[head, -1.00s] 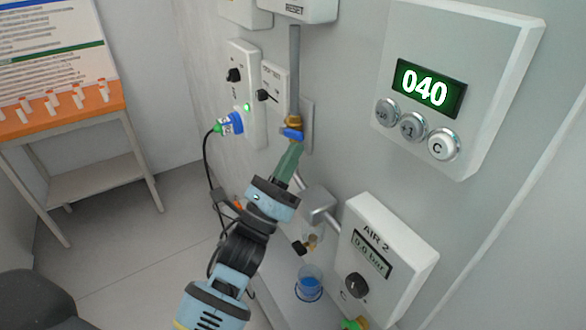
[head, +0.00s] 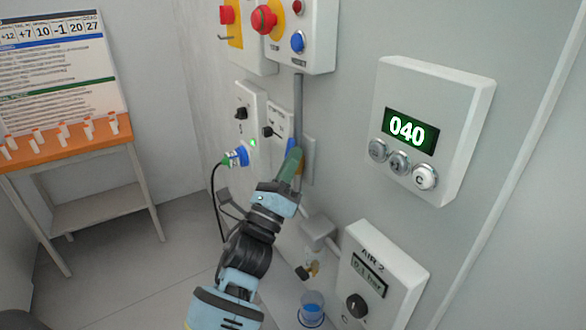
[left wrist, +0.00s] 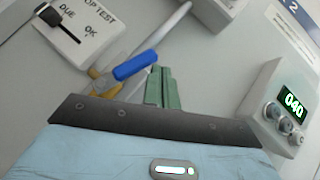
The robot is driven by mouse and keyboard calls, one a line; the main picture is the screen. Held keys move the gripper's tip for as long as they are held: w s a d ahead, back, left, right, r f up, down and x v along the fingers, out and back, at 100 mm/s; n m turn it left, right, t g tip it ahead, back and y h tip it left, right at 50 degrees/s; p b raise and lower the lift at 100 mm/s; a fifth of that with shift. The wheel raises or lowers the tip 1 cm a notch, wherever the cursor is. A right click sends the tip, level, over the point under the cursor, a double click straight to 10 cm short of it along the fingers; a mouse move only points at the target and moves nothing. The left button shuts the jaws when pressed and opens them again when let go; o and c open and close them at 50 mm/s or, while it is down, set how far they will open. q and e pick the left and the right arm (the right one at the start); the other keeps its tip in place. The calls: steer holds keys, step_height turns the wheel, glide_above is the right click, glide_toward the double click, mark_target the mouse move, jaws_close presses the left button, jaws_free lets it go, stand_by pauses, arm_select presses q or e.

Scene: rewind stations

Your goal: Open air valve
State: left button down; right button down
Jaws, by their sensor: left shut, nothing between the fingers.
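The air valve is a small brass body with a blue lever on a grey vertical pipe on the wall. In the head view the blue lever (head: 291,146) is partly hidden behind my left gripper (head: 293,158). In the left wrist view the blue lever (left wrist: 135,65) lies slanted near the pipe's line, with the brass body (left wrist: 105,84) at its lower left. My left gripper (left wrist: 162,88) has its green fingers shut and empty, right beside the lever; I cannot tell whether they touch it. My right gripper is not in view.
The AIR 2 box (head: 374,282) at lower right appears to read 0.1 bar. A 040 counter box (head: 455,100) hangs to the right. Above is a box with a red button (head: 264,19). A beaker with blue liquid (head: 312,307) stands below. An orange-topped table (head: 70,140) is left.

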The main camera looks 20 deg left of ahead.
arm_select(q)
steer(key=shift+w+a+r, duration=0.35)
steer(key=shift+a+r, duration=0.15)
steer(key=shift+r, duration=0.05)
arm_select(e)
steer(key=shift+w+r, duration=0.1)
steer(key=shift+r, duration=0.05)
arm_select(q)
steer(key=shift+w+a+r, duration=0.1)
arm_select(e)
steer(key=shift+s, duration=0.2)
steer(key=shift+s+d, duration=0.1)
